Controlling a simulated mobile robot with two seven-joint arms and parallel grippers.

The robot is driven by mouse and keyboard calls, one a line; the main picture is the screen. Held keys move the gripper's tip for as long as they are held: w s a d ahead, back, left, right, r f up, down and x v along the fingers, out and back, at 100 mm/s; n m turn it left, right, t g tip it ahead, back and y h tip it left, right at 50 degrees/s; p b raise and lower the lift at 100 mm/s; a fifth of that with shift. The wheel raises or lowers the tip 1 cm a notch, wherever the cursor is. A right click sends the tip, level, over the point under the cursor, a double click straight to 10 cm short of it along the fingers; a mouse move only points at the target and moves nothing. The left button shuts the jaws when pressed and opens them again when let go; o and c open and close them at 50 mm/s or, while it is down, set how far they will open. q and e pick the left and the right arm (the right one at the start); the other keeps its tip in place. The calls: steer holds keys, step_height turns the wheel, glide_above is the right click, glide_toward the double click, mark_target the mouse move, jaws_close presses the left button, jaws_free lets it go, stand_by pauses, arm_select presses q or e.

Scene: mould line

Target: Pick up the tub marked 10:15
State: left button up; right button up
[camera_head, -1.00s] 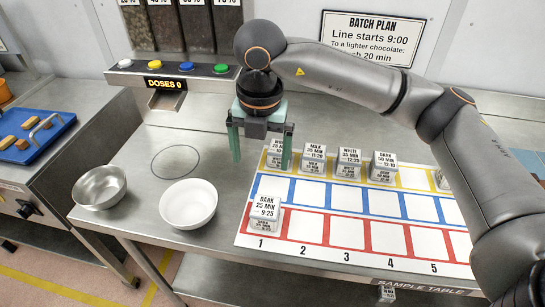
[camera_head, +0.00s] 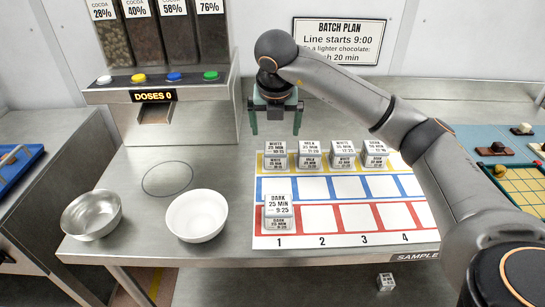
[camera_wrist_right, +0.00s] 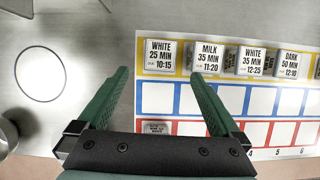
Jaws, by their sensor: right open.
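The tub marked 10:15 (camera_wrist_right: 163,57) reads WHITE 25 MIN and stands at the left end of the yellow row. It also shows in the head view (camera_head: 275,155), first in the row. My right gripper (camera_head: 275,130) is open and empty. In the head view its fingers appear just above and behind that tub. In the right wrist view the green fingers of the right gripper (camera_wrist_right: 160,80) point toward the yellow row, one on each side of the tub's picture position, apart from it. My left gripper is not in view.
Tubs marked 11:20 (camera_wrist_right: 208,57), 12:25 (camera_wrist_right: 252,62) and 12:10 (camera_wrist_right: 290,64) stand to the right in the same row. A DARK 9:25 tub (camera_head: 278,212) stands in red space 1. A white bowl (camera_head: 197,216) and metal bowl (camera_head: 91,215) stand left. The dispenser (camera_head: 160,110) is behind.

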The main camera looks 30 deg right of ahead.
mark_target(276, 148)
steer(key=p+x, duration=0.1)
steer(key=x, duration=0.9)
steer(key=shift+d+f, duration=0.1)
steer(key=shift+f, duration=0.1)
steer(key=c, duration=1.4)
